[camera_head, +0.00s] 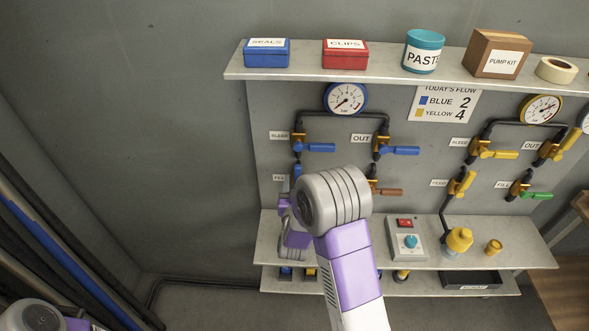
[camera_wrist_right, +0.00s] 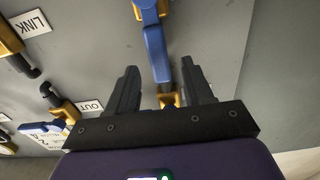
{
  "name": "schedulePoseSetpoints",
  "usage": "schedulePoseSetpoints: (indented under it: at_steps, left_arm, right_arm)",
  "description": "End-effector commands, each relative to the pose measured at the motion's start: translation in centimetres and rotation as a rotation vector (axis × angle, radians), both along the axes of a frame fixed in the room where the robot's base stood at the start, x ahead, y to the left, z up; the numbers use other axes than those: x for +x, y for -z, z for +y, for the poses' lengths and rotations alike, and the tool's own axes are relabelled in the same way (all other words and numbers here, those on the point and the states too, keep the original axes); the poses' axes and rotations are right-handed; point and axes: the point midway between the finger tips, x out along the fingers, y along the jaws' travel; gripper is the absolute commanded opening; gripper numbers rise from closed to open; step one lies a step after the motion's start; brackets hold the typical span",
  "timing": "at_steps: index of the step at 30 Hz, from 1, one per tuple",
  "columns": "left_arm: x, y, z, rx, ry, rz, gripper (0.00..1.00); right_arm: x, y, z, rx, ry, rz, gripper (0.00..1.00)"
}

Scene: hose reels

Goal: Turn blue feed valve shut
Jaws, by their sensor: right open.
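The blue feed valve sits beside its FEED label (camera_head: 279,178), below the blue bleed valve (camera_head: 318,148), and is mostly hidden by my right arm in the head view. My right gripper (camera_head: 285,190) is at that spot, partly hidden behind my wrist. In the right wrist view its two black fingers (camera_wrist_right: 160,72) are apart. A brass part (camera_wrist_right: 168,99) shows between the fingers. I cannot tell whether the fingers touch the lever. My left gripper is out of view.
The blue out valve (camera_head: 400,150) and a brown-handled valve (camera_head: 388,192) are close to the right of my wrist. A blue-rimmed gauge (camera_head: 345,98) is above. The yellow valves (camera_head: 495,154) are farther right. A switch box (camera_head: 407,241) stands on the lower shelf (camera_head: 505,252).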

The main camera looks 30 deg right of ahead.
Motion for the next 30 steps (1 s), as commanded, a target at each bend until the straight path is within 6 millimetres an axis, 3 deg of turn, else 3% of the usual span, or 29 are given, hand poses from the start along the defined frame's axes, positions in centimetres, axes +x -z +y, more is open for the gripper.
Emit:
schedulePoseSetpoints:
  at_steps: [9,20,30]
  left_arm:
    - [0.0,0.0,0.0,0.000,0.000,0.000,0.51]
    - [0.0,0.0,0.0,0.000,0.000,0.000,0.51]
    - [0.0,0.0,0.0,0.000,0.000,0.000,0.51]
  right_arm:
    - [3.6,0.1,-2.2,0.001,0.000,0.000,0.51]
    - [4.1,0.0,-2.5,0.001,-0.001,0.002,0.51]
    - [4.1,0.0,-2.5,0.001,-0.001,0.001,0.01]
